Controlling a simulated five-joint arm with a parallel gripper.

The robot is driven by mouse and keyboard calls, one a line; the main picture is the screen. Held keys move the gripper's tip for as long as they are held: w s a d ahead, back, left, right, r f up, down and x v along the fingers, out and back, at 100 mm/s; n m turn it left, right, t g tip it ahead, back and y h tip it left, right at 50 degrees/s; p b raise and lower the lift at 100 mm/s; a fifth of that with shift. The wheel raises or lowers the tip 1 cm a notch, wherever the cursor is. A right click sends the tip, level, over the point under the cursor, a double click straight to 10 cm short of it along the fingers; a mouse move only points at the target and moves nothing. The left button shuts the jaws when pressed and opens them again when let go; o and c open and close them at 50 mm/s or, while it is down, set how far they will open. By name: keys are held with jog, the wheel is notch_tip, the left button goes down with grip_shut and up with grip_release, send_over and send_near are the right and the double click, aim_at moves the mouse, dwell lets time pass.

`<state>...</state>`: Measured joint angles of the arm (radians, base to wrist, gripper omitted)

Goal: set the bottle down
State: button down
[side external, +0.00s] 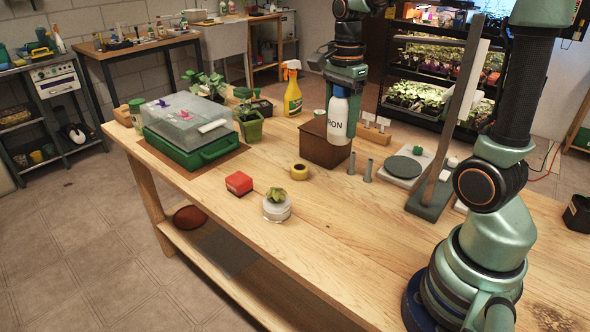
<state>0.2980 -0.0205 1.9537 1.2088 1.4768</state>
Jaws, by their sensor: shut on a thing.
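A white bottle (340,118) with dark lettering ending in "RON" hangs upright in my gripper (341,90). My gripper points down from above and is shut on the bottle's upper part. The bottle's bottom overlaps the right part of a brown box (318,148) on the wooden table (340,225). I cannot tell from this view whether the bottle is over the box or in front of it, or how high it is held.
Two small grey tubes (367,172), a yellow tape roll (299,172), a red block (239,183) and a jar with a plant (276,208) stand nearby. A scale (403,167) and tall post (455,120) are right; a yellow spray bottle (292,92) is behind left. The front table is clear.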

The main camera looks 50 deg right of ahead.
jog(key=d, duration=0.8)
jog(key=shift+n, duration=0.3)
notch_tip(320, 180, down, 16)
jog(key=shift+d+r, duration=0.15)
jog(key=shift+f, duration=2.3)
jog(key=shift+f, duration=0.1)
jog(key=shift+c, duration=0.5)
grip_release()
